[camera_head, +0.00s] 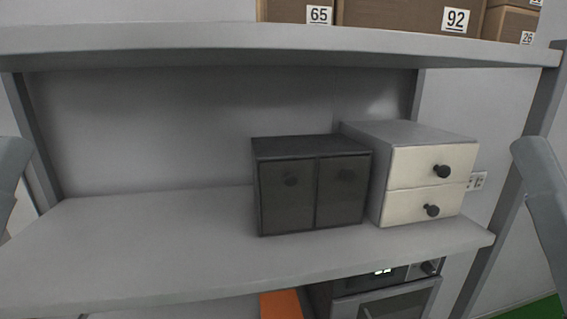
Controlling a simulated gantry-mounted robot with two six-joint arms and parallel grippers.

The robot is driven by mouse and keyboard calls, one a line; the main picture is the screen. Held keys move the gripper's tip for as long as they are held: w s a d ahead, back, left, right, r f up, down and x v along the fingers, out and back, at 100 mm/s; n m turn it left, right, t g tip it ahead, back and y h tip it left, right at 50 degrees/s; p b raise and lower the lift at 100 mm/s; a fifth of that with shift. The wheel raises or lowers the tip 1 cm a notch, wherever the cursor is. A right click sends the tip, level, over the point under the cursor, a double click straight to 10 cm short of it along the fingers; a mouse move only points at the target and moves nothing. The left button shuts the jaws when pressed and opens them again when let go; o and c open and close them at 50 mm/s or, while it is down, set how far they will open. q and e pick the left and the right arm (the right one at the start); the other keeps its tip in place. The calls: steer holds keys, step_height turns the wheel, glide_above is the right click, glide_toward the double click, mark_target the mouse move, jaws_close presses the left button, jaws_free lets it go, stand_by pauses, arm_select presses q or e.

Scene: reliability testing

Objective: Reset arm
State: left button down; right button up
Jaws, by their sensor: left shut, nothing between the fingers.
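Neither gripper can be made out. Only a grey link of my left arm shows at the left edge and a grey link of my right arm at the right edge. Both links stand in front of the shelf unit, apart from the objects on it. The fingers of both grippers are out of the picture.
A black two-door cabinet (286,193) and a cream-fronted two-drawer box (430,180) stand on the grey shelf (150,235). The shelf's left half is clear. Numbered cardboard boxes (400,16) sit on the upper shelf (200,42). An oven-like appliance (385,285) stands below.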

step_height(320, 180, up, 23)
steer(key=p, duration=2)
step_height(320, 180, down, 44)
steer(key=b, duration=4.4)
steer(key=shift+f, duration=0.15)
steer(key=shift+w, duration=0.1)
